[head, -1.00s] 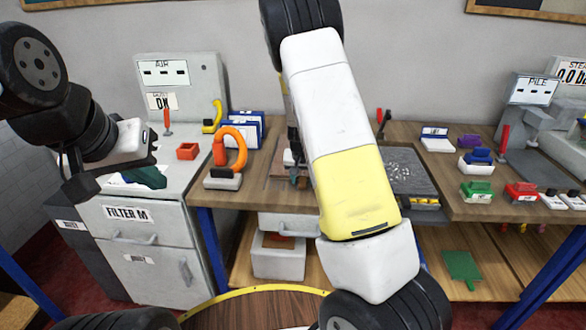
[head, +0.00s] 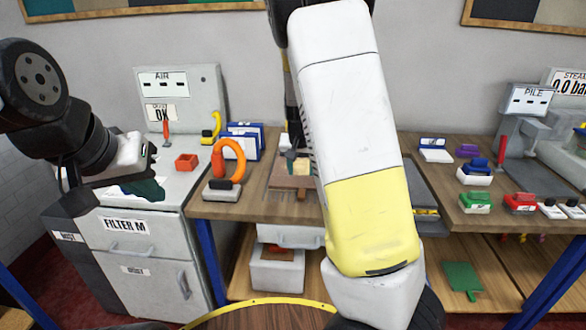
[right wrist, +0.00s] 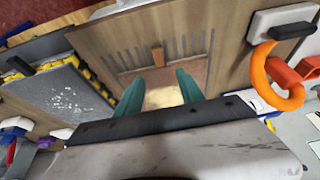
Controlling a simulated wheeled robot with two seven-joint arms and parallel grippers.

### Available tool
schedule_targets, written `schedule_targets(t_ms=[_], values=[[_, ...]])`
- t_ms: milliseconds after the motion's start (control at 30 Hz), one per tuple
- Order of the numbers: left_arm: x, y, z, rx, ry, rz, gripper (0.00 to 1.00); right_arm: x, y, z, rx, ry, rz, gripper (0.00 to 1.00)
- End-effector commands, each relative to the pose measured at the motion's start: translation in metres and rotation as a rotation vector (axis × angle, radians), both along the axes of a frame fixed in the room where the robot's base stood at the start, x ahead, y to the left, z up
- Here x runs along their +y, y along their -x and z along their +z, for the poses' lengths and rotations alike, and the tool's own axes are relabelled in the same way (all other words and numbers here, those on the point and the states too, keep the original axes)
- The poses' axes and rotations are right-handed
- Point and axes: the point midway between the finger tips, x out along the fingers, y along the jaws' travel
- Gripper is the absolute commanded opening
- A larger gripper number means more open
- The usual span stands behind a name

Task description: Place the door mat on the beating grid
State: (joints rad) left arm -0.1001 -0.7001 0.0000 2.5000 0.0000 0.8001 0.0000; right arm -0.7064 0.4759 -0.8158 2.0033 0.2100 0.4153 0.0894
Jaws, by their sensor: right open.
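A small tan mat (right wrist: 163,97), which looks like the door mat, lies at the slotted brown board (right wrist: 122,57). In the head view a tan patch (head: 302,168) shows there, partly hidden by my right arm. My right gripper (right wrist: 160,92) is open, its teal fingers on either side of the tan mat; contact cannot be told. A dark grey slab with white specks and yellow edging (right wrist: 65,98), possibly the beating grid, lies to the left in the wrist view. My left gripper (head: 150,188) is over the filter cabinet's top; its jaw opening is unclear.
An orange ring on a stand (head: 229,165) and blue-white holders (head: 243,141) stand left of the board. A red box (head: 187,162) sits on the filter cabinet. Coloured blocks (head: 474,202) and a press (head: 535,130) occupy the right bench.

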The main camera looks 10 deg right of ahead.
Motion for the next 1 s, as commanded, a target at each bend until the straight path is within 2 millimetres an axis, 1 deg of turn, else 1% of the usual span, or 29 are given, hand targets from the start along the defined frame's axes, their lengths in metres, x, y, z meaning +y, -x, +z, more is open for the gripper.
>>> schedule_targets(t_ms=[67,167,267,300,367,400,467,500,567,600,633,700,800,900,1000], values=[[0.0,0.0,0.0,0.0,0.0,0.0,0.0,0.001,0.008,0.007,0.004,-0.031,0.001,0.45],[0.0,0.0,0.0,0.0,0.0,0.0,0.0,0.006,0.028,0.02,0.013,-0.104,0.015,0.45],[0.0,0.0,0.0,0.0,0.0,0.0,0.0,0.015,0.059,0.045,0.012,-0.197,0.051,0.45],[0.0,0.0,0.0,0.0,0.0,0.0,0.0,0.018,0.073,0.057,0.01,-0.23,0.071,0.45],[0.0,0.0,0.0,0.0,0.0,0.0,0.0,0.024,0.094,0.075,-0.001,-0.269,0.106,0.45],[0.0,0.0,0.0,0.0,0.0,0.0,0.0,0.026,0.109,0.087,-0.012,-0.288,0.131,0.45],[0.0,0.0,0.0,0.0,0.0,0.0,0.0,0.03,0.132,0.105,-0.032,-0.308,0.167,0.45],[0.0,0.0,0.0,0.0,0.0,0.0,0.0,0.031,0.148,0.116,-0.047,-0.314,0.193,0.45],[0.0,0.0,0.0,0.0,0.0,0.0,0.0,0.033,0.172,0.132,-0.072,-0.313,0.229,0.45],[0.0,0.0,0.0,0.0,0.0,0.0,0.0,0.034,0.188,0.14,-0.088,-0.305,0.253,0.45],[0.0,0.0,0.0,0.0,0.0,0.0,0.0,0.034,0.2,0.146,-0.101,-0.295,0.27,0.45],[0.0,0.0,0.0,0.0,0.0,0.0,0.0,0.035,0.226,0.156,-0.127,-0.266,0.303,0.45],[0.0,0.0,0.0,0.0,0.0,0.0,0.0,0.035,0.255,0.164,-0.155,-0.214,0.336,0.45],[0.0,0.0,0.0,0.0,0.0,0.0,0.0,0.034,0.274,0.166,-0.172,-0.171,0.353,0.45],[0.0,0.0,0.0,0.0,0.0,0.0,0.0,0.034,0.284,0.166,-0.177,-0.145,0.363,0.45]])
